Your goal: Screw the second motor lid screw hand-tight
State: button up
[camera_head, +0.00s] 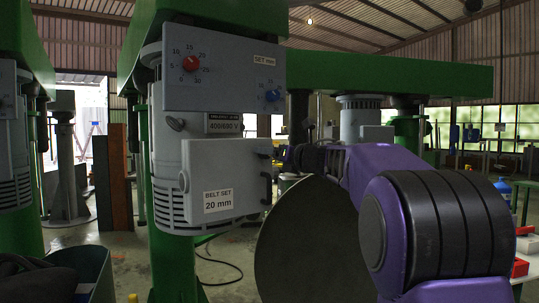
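The motor lid is a light grey panel (232,172) with a "BELT SET 20 mm" label, on the side of the grey motor housing (172,205). It sits against the housing. Small dark screw-like parts (265,156) stick out near its upper right edge, and a dark handle-like part (266,188) is below them. I cannot tell which is the second motor lid screw. My purple arm reaches in from the right, and my dark gripper (297,157) is just right of the lid's upper right edge. Its fingers are small and dark, so their opening and any contact are unclear.
A control panel (222,80) with a red and a blue knob sits above the lid. A green column (173,262) stands below the motor. A large dark round disc (305,250) stands behind my arm. A green-topped container (88,275) is at the lower left.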

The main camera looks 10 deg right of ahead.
grip_shut()
jog(key=shift+r+m+p, duration=0.1)
jog(key=shift+m+p, duration=0.2)
jog(key=shift+p, duration=0.05)
jog(key=shift+m+p, duration=0.5)
jog(key=shift+m, duration=0.1)
jog(key=m+p, duration=0.2)
jog(key=m, duration=0.1)
jog(key=shift+r+p, duration=0.1)
jog(key=shift+p, duration=0.25)
jog(key=m+p, duration=0.4)
jog(key=m, duration=0.2)
jog(key=shift+m+p, duration=0.3)
jog(key=m, duration=0.2)
jog(key=m+p, duration=0.1)
jog(key=m, duration=0.1)
jog(key=shift+f+m, duration=0.2)
jog(key=shift+m, duration=0.1)
jog(key=m, duration=0.6)
